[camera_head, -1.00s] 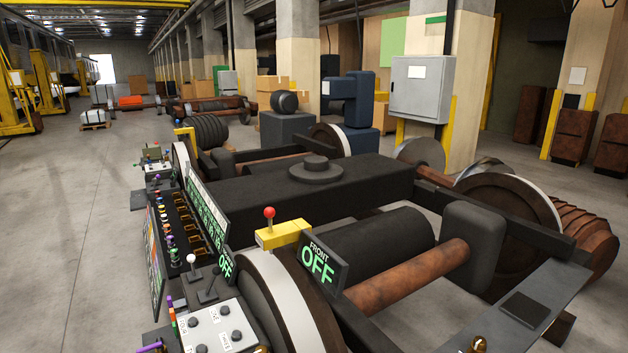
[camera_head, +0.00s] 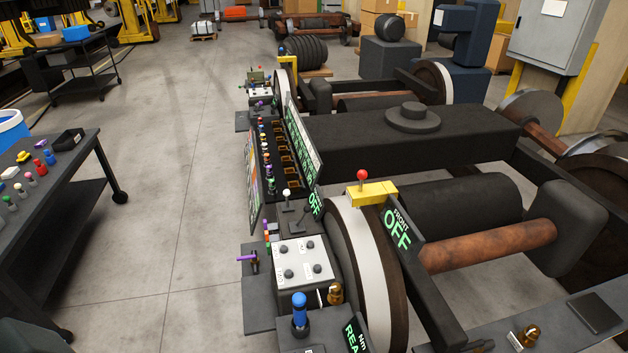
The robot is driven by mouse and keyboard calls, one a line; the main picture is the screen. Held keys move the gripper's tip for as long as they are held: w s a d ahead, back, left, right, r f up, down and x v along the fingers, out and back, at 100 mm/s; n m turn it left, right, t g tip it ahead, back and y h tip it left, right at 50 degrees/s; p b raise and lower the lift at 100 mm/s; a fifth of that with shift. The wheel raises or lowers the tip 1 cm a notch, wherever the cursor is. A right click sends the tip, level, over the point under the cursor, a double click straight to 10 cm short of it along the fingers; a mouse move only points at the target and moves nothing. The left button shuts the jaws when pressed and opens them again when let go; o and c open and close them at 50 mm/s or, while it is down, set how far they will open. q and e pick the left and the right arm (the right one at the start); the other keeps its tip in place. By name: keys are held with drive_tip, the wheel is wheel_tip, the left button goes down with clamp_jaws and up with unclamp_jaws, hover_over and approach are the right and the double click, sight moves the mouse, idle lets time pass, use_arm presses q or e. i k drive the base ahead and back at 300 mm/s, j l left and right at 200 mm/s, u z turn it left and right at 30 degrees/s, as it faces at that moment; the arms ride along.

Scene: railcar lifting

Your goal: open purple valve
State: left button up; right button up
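A valve with a purple lever handle (camera_head: 246,259) sits on the left side of the bogie's control panel, low in the middle of the head view. The handle points left, about level, from a small dark body. Next to it is a light grey button panel (camera_head: 303,264) with several dark knobs. Neither of my grippers shows in the view.
A blue-topped knob (camera_head: 300,308) and a brass fitting (camera_head: 335,292) stand near the valve. The bogie wheel (camera_head: 372,270) rises to the right, with an "OFF" sign (camera_head: 397,231). A dark cart (camera_head: 75,190) with small coloured items stands at left. Bare floor (camera_head: 175,215) lies between.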

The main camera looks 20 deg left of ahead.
sight(253, 257)
drive_tip(key=i+j+z, duration=0.1)
drive_tip(key=j, duration=0.4)
drive_tip(key=i+j+z, duration=0.1)
drive_tip(key=i+j, duration=0.2)
drive_tip(key=j, duration=0.2)
drive_tip(key=i+j+z, duration=0.1)
drive_tip(key=j, duration=0.45)
drive_tip(key=i+j+z, duration=0.1)
drive_tip(key=j, duration=0.45)
drive_tip(key=i+j+z, duration=0.1)
drive_tip(key=i+j, duration=0.15)
drive_tip(key=j, duration=0.3)
drive_tip(key=i+j+z, duration=0.1)
drive_tip(key=j, duration=0.45)
drive_tip(key=i+j+z, duration=0.1)
drive_tip(key=j, duration=0.45)
